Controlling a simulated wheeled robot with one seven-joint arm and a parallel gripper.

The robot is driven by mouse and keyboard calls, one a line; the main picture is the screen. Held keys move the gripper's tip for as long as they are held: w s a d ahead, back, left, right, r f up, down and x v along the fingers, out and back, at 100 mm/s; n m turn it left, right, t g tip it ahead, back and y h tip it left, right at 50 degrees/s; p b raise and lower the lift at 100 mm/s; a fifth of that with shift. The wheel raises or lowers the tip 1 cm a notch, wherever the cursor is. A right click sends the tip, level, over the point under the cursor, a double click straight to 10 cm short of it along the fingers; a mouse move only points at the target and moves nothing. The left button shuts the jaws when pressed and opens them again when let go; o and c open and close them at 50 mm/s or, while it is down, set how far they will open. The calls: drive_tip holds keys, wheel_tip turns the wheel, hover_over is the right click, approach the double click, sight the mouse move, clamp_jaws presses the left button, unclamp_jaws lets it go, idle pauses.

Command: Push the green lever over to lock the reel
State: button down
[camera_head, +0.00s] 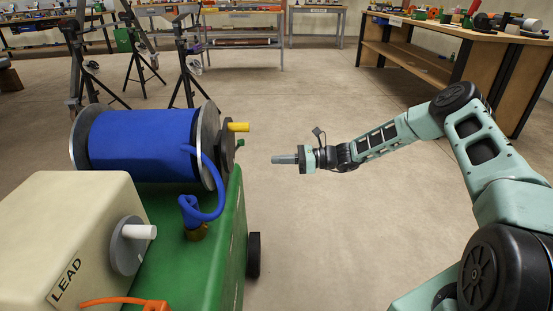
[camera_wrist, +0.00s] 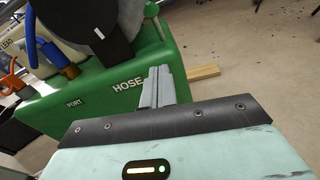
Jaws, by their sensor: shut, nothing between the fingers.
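The reel (camera_head: 140,146) is a blue drum between grey end discs on a green cart (camera_head: 232,210) at the left. A small green piece, which looks like the lever (camera_head: 240,142), shows just below the yellow handle (camera_head: 238,127) at the reel's right end. In the wrist view, a green upright piece that may be the lever (camera_wrist: 152,11) stands at the cart's far corner. My gripper (camera_head: 278,159) is shut and empty, to the right of the reel and apart from it. Its closed fingers (camera_wrist: 157,88) show in front of the cart's side marked HOSE.
A cream box (camera_head: 75,235) marked LEAD with a grey knob sits on the cart. A blue hose (camera_head: 218,190) loops down beside the reel. A wooden piece (camera_wrist: 203,72) lies on the floor. Workbenches (camera_head: 440,60) stand behind; floor between cart and arm is clear.

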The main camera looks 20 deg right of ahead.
sight(242, 141)
drive_tip(key=w+a+r+b, duration=0.3)
drive_tip(key=w+a, duration=0.1)
drive_tip(key=a, duration=0.3)
drive_tip(key=shift+a+r+b, duration=0.15)
drive_tip(key=shift+a+b, duration=0.2)
drive_tip(key=shift+a, duration=0.05)
drive_tip(key=shift+a+r+h+p, duration=0.2)
drive_tip(key=shift+r+h+p, duration=0.25)
drive_tip(key=shift+p, duration=0.95)
drive_tip(key=r+p, duration=0.1)
drive_tip(key=p, duration=0.1)
drive_tip(key=a+r+g+h+p, duration=0.1)
drive_tip(key=p, duration=0.2)
drive_tip(key=h+p, duration=0.1)
drive_tip(key=p, duration=0.2)
drive_tip(key=shift+w+a+r, duration=0.25)
drive_tip(key=shift+w+r, duration=0.05)
drive_tip(key=shift+r, duration=0.1)
drive_tip(key=p, duration=0.1)
drive_tip(key=g+h+p, duration=0.1)
drive_tip(key=p, duration=0.1)
drive_tip(key=shift+w+a+r+h, duration=0.2)
drive_tip(key=shift+a+r+h, duration=0.1)
drive_tip(key=shift+a, duration=0.1)
drive_tip(key=shift+w+a+h+p, duration=0.25)
drive_tip(key=shift+a+h+p, duration=0.35)
drive_tip(key=shift+p, duration=0.65)
drive_tip(key=shift+w+a+r+p, duration=0.15)
drive_tip(key=shift+a+p, duration=0.15)
drive_tip(key=shift+p, duration=0.2)
